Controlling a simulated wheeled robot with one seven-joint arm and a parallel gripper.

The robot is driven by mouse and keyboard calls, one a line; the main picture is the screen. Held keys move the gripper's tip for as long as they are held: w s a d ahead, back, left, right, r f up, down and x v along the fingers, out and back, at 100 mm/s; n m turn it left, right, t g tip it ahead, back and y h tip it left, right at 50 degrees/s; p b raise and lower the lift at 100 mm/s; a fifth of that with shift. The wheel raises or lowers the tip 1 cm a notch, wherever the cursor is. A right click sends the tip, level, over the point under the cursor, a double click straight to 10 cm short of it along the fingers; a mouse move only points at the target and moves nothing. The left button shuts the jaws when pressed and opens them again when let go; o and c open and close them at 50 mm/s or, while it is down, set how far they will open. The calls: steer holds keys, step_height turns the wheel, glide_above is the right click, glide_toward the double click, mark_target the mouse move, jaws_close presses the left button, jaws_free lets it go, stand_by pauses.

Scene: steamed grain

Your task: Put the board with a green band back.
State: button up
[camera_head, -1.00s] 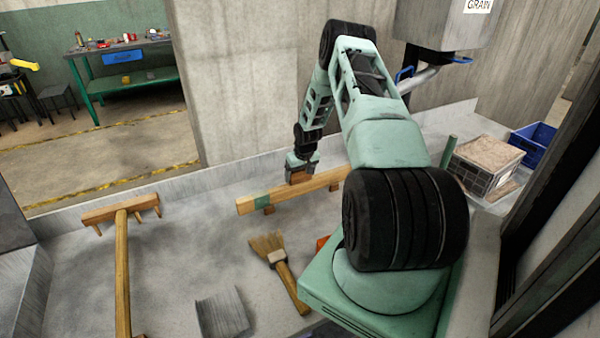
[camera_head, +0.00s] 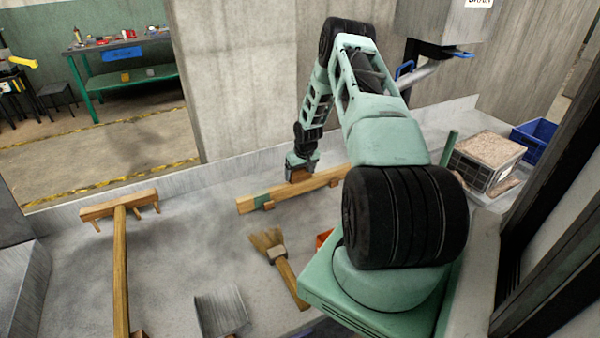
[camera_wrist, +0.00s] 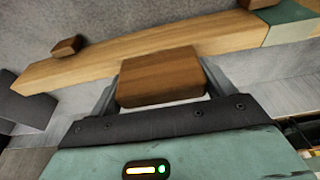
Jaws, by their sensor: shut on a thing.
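The board (camera_head: 330,178) is a long wooden bar with a green band (camera_head: 262,199) near its left end. It lies low over the grey surface, with a small wooden block under its left part; whether it rests there I cannot tell. My gripper (camera_head: 299,174) is above its middle, shut on the board's brown wooden handle. In the wrist view the handle (camera_wrist: 158,77) sits between my two fingers, and the board (camera_wrist: 120,58) runs across behind it, its green band (camera_wrist: 290,24) at upper right. My arm hides the board's right end in the head view.
A wooden rake (camera_head: 121,260) lies at left. A brush (camera_head: 278,262) and a grey metal scoop (camera_head: 221,312) lie in front of the board. A crate of grain (camera_head: 485,160) and a blue bin (camera_head: 533,140) stand at right. A low wall runs behind. Bare surface lies between rake and board.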

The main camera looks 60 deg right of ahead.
steer(key=shift+f, duration=0.3)
steer(key=o, duration=1.8)
steer(key=b+v, duration=0.3)
steer(key=v, duration=1.4)
steer(key=shift+r+b, duration=0.25)
steer(key=shift+b, duration=0.05)
